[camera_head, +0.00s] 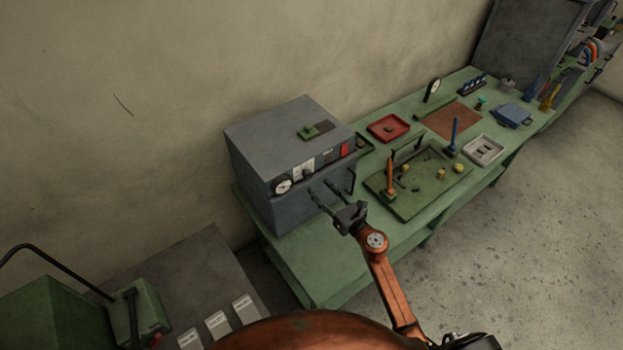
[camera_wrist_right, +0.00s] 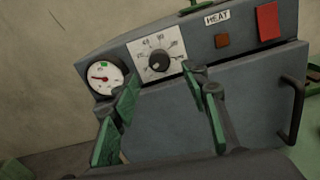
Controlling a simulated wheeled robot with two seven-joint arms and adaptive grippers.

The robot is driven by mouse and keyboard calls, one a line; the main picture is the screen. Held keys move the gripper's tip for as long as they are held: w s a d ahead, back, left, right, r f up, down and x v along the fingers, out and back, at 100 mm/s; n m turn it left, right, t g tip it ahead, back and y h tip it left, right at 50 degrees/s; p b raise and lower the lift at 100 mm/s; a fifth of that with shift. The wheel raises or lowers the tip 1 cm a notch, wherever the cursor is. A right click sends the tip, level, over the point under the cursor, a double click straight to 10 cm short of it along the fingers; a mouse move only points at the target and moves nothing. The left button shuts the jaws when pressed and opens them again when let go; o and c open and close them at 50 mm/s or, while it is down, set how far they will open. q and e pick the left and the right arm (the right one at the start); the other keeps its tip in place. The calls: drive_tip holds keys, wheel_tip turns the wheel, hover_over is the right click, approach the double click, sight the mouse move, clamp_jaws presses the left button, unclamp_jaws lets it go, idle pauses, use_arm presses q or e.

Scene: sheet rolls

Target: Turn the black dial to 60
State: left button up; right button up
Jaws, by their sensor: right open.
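The black dial (camera_wrist_right: 159,61) sits on a white scale plate (camera_wrist_right: 158,50) on the front of the grey box, just right of a round gauge. Its printed numbers are too small to read surely, and I cannot tell its exact setting. In the head view the scale plate (camera_head: 303,170) is small. My right gripper (camera_head: 321,192) is open and empty, in front of the box's panel. In the right wrist view its two green-padded fingers (camera_wrist_right: 160,80) stand apart, below and to either side of the dial, not around it. My left gripper is not in view.
The grey box (camera_head: 265,150) stands on the green bench (camera_head: 315,265). Its front has a round gauge (camera_wrist_right: 104,76), a HEAT label (camera_wrist_right: 217,17), a red block (camera_wrist_right: 268,22) and a dark door handle (camera_wrist_right: 292,110). A green tray (camera_head: 420,200) with small parts lies to the right.

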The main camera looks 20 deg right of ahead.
sight(309, 177)
drive_tip(key=x, duration=0.6)
drive_tip(key=shift+c, duration=0.3)
clamp_jaws()
